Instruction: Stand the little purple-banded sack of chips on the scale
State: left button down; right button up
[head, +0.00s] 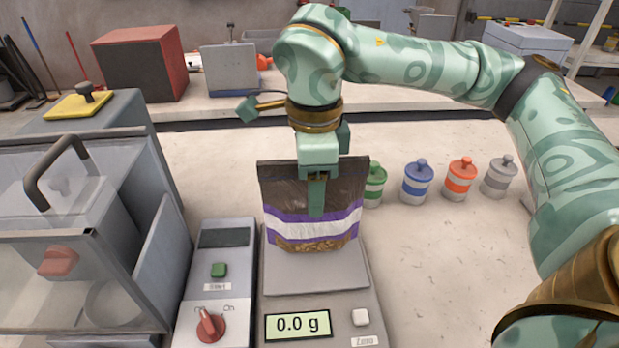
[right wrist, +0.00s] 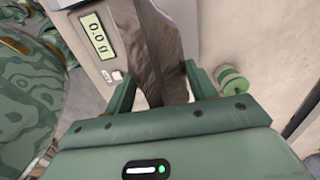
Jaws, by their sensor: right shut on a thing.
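The small sack of chips (head: 290,228) is dark above, with a purple and white band and brown chips showing below. It is upright over the back part of the scale (head: 316,270), whose display reads 0.0 g. Whether its bottom touches the plate I cannot tell. My right gripper (head: 317,205) is shut on the sack's upper part from above. In the right wrist view the dark sack (right wrist: 155,50) runs between the two fingers of my right gripper (right wrist: 158,85), and the scale's display shows beyond. My left gripper is not in view.
A control box (head: 214,270) with a green button and red knob stands left of the scale. A clear-lidded machine (head: 70,240) is further left. Several lidded jars, green (head: 374,185), blue (head: 417,182), orange (head: 460,180) and grey (head: 498,177), stand behind right. Table right of the scale is clear.

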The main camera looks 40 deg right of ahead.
jog(key=shift+f, duration=1)
jog(key=shift+f+b, duration=0.35)
jog(key=shift+f, duration=0.05)
jog(key=o, duration=1.5)
jog(key=shift+c, duration=0.2)
